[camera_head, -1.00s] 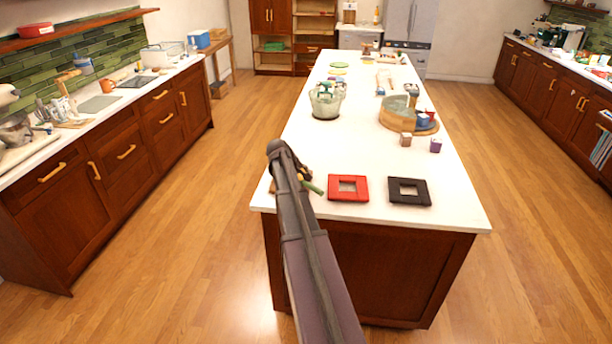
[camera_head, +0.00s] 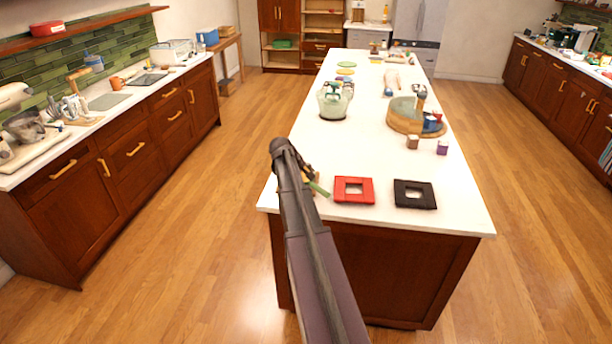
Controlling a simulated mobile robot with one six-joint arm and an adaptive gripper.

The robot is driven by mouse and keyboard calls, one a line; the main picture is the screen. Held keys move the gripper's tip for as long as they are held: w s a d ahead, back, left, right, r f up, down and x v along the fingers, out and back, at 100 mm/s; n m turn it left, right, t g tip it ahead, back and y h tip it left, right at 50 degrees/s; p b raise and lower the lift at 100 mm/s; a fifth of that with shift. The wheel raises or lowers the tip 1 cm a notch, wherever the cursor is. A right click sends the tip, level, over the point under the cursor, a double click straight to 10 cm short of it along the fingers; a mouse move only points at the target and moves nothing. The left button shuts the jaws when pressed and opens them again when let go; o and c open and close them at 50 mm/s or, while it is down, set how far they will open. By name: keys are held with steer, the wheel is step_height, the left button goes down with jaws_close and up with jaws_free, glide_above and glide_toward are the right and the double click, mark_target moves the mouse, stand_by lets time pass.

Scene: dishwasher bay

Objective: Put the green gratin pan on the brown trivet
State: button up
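A small green piece (camera_head: 319,188) sticks out to the right from behind my arm, close to the island's front left corner. It may be part of the green gratin pan; the rest is hidden. Small brown and yellowish bits show just above it, too small to identify. I cannot make out a brown trivet; a red square frame (camera_head: 353,198) and a black square frame (camera_head: 415,203) lie flat to the right of the green piece.
The white island top (camera_head: 365,155) is clear behind the frames. Farther back stand a glass pot (camera_head: 334,106), a round wooden tray (camera_head: 401,128) with vessels, and two small cubes. A cluttered counter (camera_head: 97,118) runs along the left. The wooden floor (camera_head: 205,200) between is clear.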

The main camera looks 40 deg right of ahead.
steer(key=s+a+f+y, duration=0.1)
steer(key=s+a, duration=0.4)
steer(key=a, duration=0.9)
steer(key=s+a+f+y, duration=0.1)
steer(key=s+a+y, duration=0.2)
steer(key=a, duration=1.2)
steer(key=s+a+f+y, duration=0.1)
steer(key=s+a+y, duration=0.1)
steer(key=s+a, duration=0.7)
steer(key=a, duration=0.6)
steer(key=shift+s+a+y, duration=0.15)
steer(key=shift+a+y, duration=0.05)
steer(key=shift+y, duration=0.2)
steer(key=shift+f, duration=0.1)
steer(key=shift+f+b, duration=0.95)
steer(key=shift+b, duration=0.05)
